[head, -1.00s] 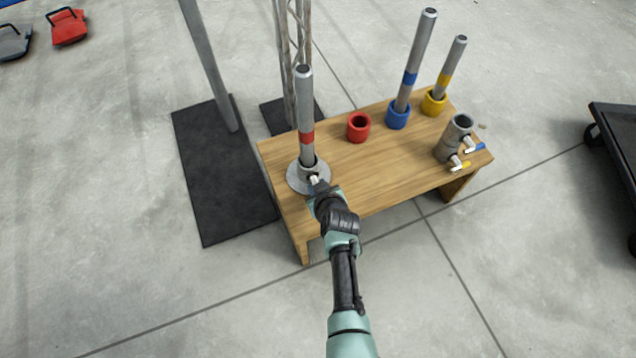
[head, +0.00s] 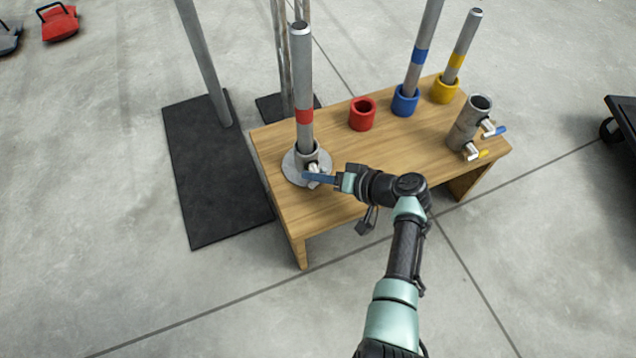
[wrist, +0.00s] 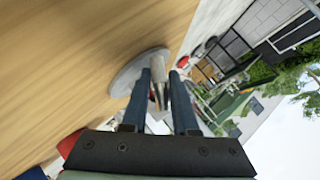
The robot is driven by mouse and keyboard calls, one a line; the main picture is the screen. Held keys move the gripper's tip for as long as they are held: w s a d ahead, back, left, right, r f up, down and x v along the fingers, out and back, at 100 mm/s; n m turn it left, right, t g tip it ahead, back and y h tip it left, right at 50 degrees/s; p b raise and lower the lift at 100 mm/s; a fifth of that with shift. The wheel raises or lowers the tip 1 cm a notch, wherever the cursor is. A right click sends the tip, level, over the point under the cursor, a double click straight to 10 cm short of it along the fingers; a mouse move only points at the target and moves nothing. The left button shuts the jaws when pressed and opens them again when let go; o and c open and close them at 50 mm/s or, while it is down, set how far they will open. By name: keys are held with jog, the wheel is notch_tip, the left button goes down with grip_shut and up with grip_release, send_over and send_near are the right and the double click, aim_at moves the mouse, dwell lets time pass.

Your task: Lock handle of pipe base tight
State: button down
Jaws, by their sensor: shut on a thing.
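The pipe base, a grey round flange with a short socket (head: 296,169), sits at the left end of the wooden table. A grey pipe with a red band (head: 303,80) stands upright in it. The handle (head: 315,170) sticks out of the socket's right front side. My gripper (head: 318,178) reaches in from the right, its blue fingers at the handle and shut on it. In the wrist view the fingers (wrist: 163,92) lie either side of the handle, in front of the flange (wrist: 125,78). The handle's exact angle is partly hidden by the fingers.
The wooden table (head: 350,185) also holds a red cup (head: 362,114), a blue cup (head: 405,100) and a yellow cup (head: 444,90), the latter two with pipes. A grey double-handled coupler (head: 468,125) stands at the right end. A black plate (head: 215,190) lies on the floor left.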

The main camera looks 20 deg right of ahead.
jog(key=m+y+b, duration=0.1)
jog(key=y+b, duration=0.1)
jog(key=b, duration=0.1)
jog(key=m+t+y+b, duration=0.1)
jog(key=b, duration=0.2)
jog(key=shift+f+m+y+b, duration=0.35)
jog(key=shift+m+y, duration=0.05)
jog(key=m+t+y+b, duration=0.1)
jog(key=b, duration=0.2)
jog(key=shift+a+r+m+y, duration=0.1)
jog(key=shift+m+y, duration=0.2)
jog(key=shift+y, duration=0.1)
jog(key=shift+r+m+t+y+b, duration=0.1)
jog(key=shift+m+t+y+b, duration=0.2)
jog(key=shift+m+b, duration=0.1)
jog(key=shift+r, duration=0.1)
jog(key=c, duration=1)
grip_release()
jog(key=shift+a, duration=0.1)
